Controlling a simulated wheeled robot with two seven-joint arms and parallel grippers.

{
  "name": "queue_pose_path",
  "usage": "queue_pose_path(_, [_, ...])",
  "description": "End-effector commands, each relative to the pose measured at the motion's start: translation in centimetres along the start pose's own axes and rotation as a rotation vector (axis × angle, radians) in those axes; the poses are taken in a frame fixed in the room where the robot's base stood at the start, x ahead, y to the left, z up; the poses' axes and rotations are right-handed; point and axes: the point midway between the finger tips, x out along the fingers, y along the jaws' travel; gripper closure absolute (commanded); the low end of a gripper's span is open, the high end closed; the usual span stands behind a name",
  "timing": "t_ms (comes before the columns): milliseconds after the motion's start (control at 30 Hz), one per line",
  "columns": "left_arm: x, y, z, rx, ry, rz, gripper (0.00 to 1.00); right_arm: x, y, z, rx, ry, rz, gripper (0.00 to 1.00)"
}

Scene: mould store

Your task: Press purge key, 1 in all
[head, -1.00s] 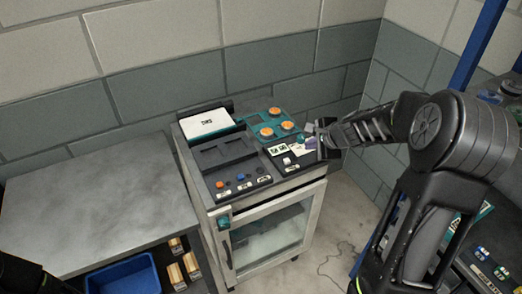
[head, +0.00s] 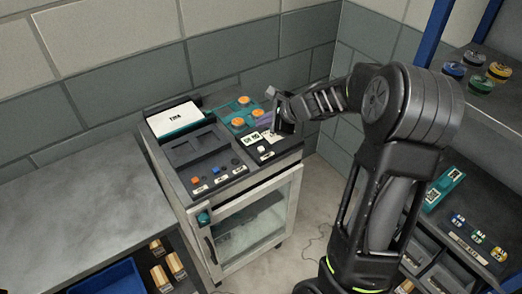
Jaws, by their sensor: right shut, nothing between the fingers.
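A cabinet-like machine (head: 250,215) stands against the wall with a dark control panel on top. Its front row holds an orange key (head: 195,181), a blue key (head: 214,170) and a dark key, with small labels too small to read. A white key (head: 262,149) sits at the panel's right, near white label cards (head: 252,139). I cannot tell which is the purge key. My right gripper (head: 274,130) is shut and empty, over the panel's right rear part near the cards; whether it touches anything is unclear. My left gripper is not in view.
Orange-topped knobs (head: 240,122) stand on a teal plate behind the gripper. A grey bench (head: 70,215) is at left, with a blue bin (head: 108,280) below it. Shelves with coloured discs (head: 480,83) and a teal box (head: 444,188) are at right.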

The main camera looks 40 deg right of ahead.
Motion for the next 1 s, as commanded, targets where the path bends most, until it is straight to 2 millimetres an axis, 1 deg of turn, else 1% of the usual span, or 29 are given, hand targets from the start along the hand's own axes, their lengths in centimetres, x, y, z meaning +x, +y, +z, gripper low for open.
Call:
queue_pose_path(33, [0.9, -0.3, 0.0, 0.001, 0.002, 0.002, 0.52, 0.8, 0.6, -0.6, 0.000, 0.001, 0.001, 1.00])
queue_pose_path(200, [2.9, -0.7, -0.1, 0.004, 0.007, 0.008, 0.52, 2.4, 1.8, -1.8, 0.002, 0.001, 0.001, 1.00])
queue_pose_path(400, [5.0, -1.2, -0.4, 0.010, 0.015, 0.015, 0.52, 4.2, 3.1, -3.1, 0.001, 0.001, 0.000, 1.00])
queue_pose_path(500, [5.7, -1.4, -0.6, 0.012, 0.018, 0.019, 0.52, 4.8, 3.5, -3.5, 0.001, 0.001, 0.000, 1.00])
queue_pose_path(700, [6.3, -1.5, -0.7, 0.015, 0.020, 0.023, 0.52, 5.3, 3.9, -3.9, 0.000, 0.001, 0.000, 1.00])
queue_pose_path(1000, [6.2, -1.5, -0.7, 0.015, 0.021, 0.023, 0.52, 5.3, 3.8, -3.9, 0.000, 0.001, 0.000, 1.00])
